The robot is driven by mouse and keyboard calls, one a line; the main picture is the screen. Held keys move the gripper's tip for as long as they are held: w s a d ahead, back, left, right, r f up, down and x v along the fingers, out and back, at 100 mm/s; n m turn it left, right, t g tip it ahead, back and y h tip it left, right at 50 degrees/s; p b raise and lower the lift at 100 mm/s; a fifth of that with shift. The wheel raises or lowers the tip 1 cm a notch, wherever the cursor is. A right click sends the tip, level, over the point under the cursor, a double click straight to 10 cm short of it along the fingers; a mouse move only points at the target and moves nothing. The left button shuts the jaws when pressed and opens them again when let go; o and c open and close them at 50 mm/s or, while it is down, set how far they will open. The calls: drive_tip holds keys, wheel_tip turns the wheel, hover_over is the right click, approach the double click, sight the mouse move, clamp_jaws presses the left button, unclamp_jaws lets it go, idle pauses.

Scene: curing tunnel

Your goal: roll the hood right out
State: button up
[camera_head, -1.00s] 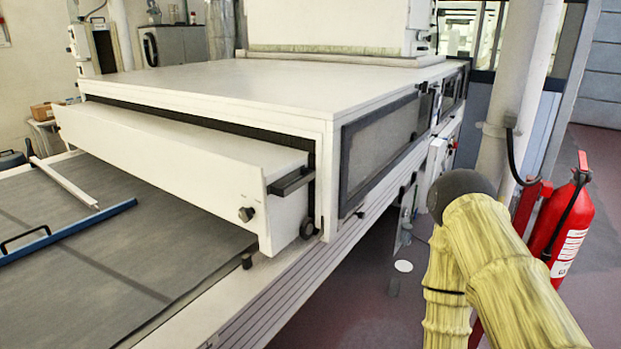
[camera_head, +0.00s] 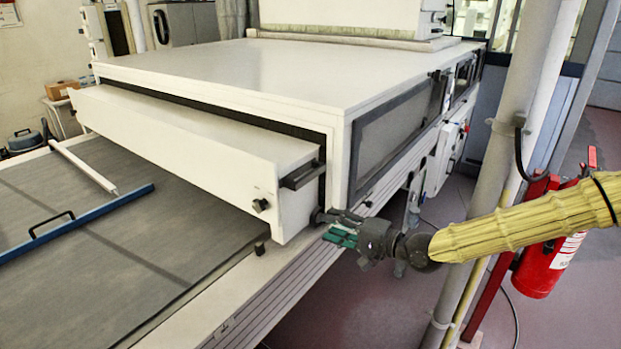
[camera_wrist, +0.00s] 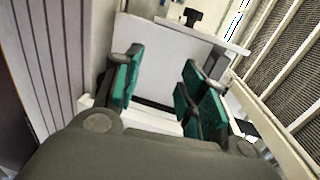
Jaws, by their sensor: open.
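The white hood (camera_head: 190,138) stands partly out of the white tunnel housing (camera_head: 250,72), over the grey belt. A dark bar handle (camera_head: 302,176) sits at its right end, and a black knob (camera_head: 261,205) is low on its front. My gripper (camera_head: 338,228) is beside the hood's right end, lower than the handle and apart from it. Its green-padded fingers (camera_wrist: 160,88) are spread, with nothing between them in the wrist view. That view also shows a white panel (camera_wrist: 155,45) beyond the fingers and a dark knob-like part (camera_wrist: 191,16).
A blue bar with a handle (camera_head: 85,222) and a pale rod (camera_head: 85,168) lie on the belt (camera_head: 130,240). A grey post (camera_head: 500,160) and a red extinguisher (camera_head: 540,265) stand at the right, near my arm. The floor (camera_head: 350,310) before the machine is clear.

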drive_tip(key=t+y, duration=0.1)
approach(312, 177)
drive_tip(key=shift+p+x, duration=1.85)
drive_tip(key=shift+x, duration=3.45)
drive_tip(key=shift+d, duration=0.1)
clamp_jaws()
